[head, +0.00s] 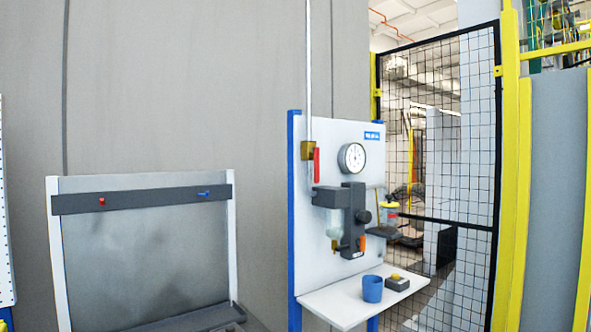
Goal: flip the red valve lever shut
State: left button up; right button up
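The red valve lever (317,167) is on the upper left of a white panel with blue posts. It points straight up and down beside a brass valve body (307,151), which sits on a thin vertical pipe (308,60). Neither of my grippers shows in the head view.
The panel carries a round gauge (352,158) and a dark filter unit (352,215) with a clear bowl. A grey rack (140,250) stands left; a mesh fence (470,150) stands right.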

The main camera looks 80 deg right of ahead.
aim_at(315, 150)
jog(key=i+z, duration=0.1)
jog(key=z, duration=2.8)
jog(key=j+z, duration=0.1)
jog(key=j, duration=0.5)
jog(key=i+l+z, duration=0.25)
jog(key=l, duration=0.1)
